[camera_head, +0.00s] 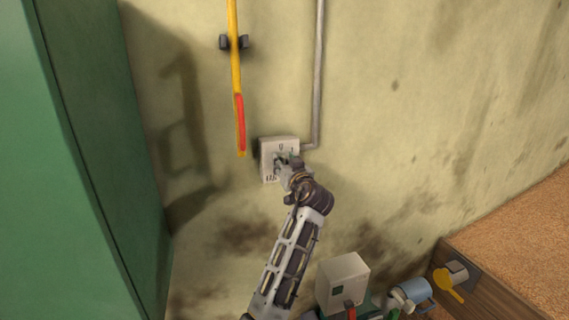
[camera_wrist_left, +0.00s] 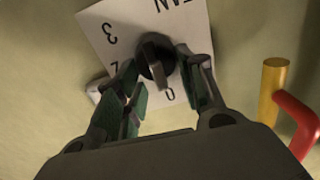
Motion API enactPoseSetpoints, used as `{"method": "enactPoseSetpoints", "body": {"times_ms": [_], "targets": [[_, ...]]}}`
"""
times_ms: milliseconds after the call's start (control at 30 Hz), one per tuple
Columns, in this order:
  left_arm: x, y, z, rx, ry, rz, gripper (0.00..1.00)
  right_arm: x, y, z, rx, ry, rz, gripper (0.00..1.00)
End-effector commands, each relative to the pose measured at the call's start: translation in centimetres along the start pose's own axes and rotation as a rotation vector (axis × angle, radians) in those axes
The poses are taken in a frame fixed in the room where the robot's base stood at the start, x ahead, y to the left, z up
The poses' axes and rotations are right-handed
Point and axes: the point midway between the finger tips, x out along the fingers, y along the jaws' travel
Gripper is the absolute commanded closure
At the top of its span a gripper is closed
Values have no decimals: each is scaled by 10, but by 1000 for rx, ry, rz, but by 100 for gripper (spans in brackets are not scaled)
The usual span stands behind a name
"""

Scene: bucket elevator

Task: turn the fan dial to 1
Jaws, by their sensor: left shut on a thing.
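The fan dial's white box (camera_head: 270,149) is mounted on the wall, with a 0 near its top edge in the head view. The left wrist view shows its faceplate (camera_wrist_left: 128,32) upside down, with FAN and the numbers 3 and 0 readable. The dark round fan dial (camera_wrist_left: 156,56) with a raised grey bar is between my left gripper's fingers. My left gripper (camera_head: 284,161) covers the dial in the head view. It also shows in the left wrist view (camera_wrist_left: 160,72), shut on the dial. My right gripper is not in view.
A yellow pipe with a red end (camera_head: 240,125) hangs left of the box, and a grey conduit (camera_head: 318,80) runs up from it. A green cabinet (camera_head: 80,160) stands at the left. Machinery with a grey box (camera_head: 343,280) and a wooden-sided bin (camera_head: 510,250) are lower right.

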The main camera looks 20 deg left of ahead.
Motion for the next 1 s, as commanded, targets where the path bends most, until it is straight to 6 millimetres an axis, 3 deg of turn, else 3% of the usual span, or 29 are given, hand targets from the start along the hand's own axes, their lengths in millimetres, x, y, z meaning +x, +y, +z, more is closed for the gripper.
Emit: {"method": "enactPoseSetpoints", "body": {"times_ms": [367,1000], "targets": [[0,4,-1,219,1,1,85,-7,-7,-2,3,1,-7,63],[0,11,2,681,1,1,85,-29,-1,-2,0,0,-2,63]]}}
